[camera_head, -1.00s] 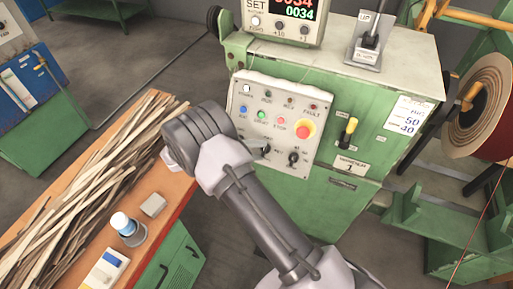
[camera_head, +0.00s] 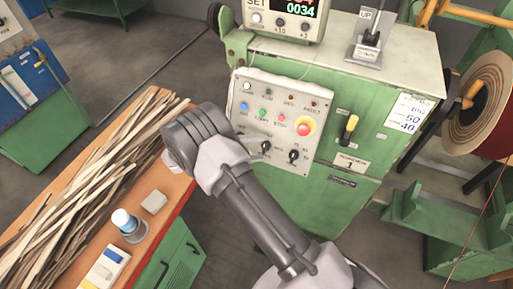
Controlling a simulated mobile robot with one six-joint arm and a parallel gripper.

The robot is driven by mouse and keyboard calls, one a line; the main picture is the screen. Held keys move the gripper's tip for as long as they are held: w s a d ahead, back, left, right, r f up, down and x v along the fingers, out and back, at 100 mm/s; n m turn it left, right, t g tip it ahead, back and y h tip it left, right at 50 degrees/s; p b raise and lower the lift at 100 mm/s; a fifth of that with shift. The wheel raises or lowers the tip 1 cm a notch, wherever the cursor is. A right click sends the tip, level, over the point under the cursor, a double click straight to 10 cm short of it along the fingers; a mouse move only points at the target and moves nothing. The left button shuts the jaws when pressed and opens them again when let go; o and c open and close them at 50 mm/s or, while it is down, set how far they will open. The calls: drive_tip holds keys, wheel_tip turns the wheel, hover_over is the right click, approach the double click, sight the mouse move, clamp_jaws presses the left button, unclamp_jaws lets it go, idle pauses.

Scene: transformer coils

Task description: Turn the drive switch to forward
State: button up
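The grey control panel (camera_head: 242,100) is on the front of the green machine (camera_head: 345,195).
A yellow-handled lever (camera_head: 349,128) is right of the panel. A counter box (camera_head: 285,18) and an UP/DOWN lever (camera_head: 368,37) stand on top. An orange bench (camera_head: 176,197) holds wooden strips (camera_head: 75,175) and a bottle (camera_head: 123,221). A large spool (camera_head: 483,100) is at right.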

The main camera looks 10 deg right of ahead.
drive_tip(key=shift+a, duration=0.15)
drive_tip(key=p+v, duration=0.1)
drive_tip(key=v, duration=1.6)
drive_tip(key=shift+p, duration=0.4)
drive_tip(key=shift+s, duration=0.1)
drive_tip(key=s+d+r+m+g+y+b, duration=0.25)
drive_tip(key=s+d+r+y+b, duration=0.2)
drive_tip(key=d+r+y, duration=0.65)
drive_tip(key=s+d+r+m+t+y+b, duration=0.1)
drive_tip(key=s+r+m+t+y, duration=0.1)
drive_tip(key=s, duration=0.8)
drive_tip(key=s+d+r+m+t+y+b, duration=0.1)
drive_tip(key=s+d+r+m+t+y, duration=0.1)
drive_tip(key=s, duration=0.8)
drive_tip(key=r+m+t+y, duration=0.1)
drive_tip(key=m+t+y, duration=0.1)
drive_tip(key=shift+d+t+b, duration=0.25)
drive_tip(key=shift+t+b, duration=0.05)
drive_tip(key=shift+t, duration=0.05)
